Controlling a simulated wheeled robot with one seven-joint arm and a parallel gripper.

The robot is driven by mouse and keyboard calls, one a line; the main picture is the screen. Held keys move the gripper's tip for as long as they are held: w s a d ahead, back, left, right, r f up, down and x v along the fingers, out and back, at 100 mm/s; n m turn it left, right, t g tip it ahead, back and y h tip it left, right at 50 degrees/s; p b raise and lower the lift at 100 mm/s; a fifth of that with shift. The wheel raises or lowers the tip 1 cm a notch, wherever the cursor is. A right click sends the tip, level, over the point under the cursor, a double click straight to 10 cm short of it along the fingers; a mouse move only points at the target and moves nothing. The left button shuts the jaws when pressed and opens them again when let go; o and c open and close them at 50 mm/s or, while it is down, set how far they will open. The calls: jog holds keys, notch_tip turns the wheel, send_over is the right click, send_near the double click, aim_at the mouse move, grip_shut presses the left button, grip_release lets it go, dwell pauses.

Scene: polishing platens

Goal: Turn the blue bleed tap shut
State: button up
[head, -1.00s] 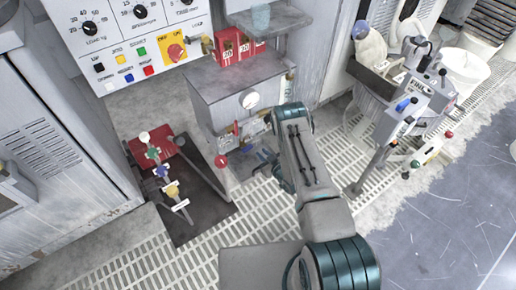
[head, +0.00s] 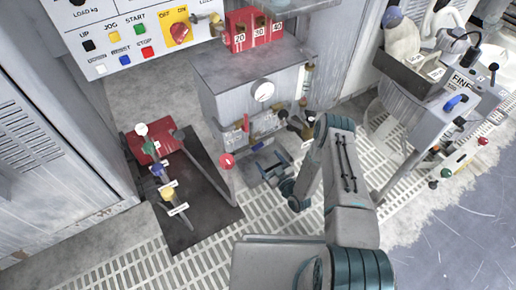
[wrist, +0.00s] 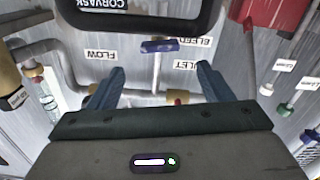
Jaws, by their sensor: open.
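The blue bleed tap (wrist: 160,46) shows in the wrist view as a short blue handle lying nearly level across the picture, beside an upside-down label partly reading "BLEED". My gripper (wrist: 160,68) is open and empty, with one finger on each side below the tap in the picture. The handle appears beyond the fingertips, between their lines, and I see no contact. In the head view my gripper (head: 268,160) is low in front of the grey cabinet (head: 225,85) with the pipework.
A dark curved frame (wrist: 140,22) crosses the top of the wrist view. A red-handled lever (head: 245,123) and a red round knob (head: 227,160) are close by. A grated floor (head: 150,262) lies below.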

aim_at(259, 149)
jog(key=b+x, duration=0.3)
jog(key=x, duration=0.6)
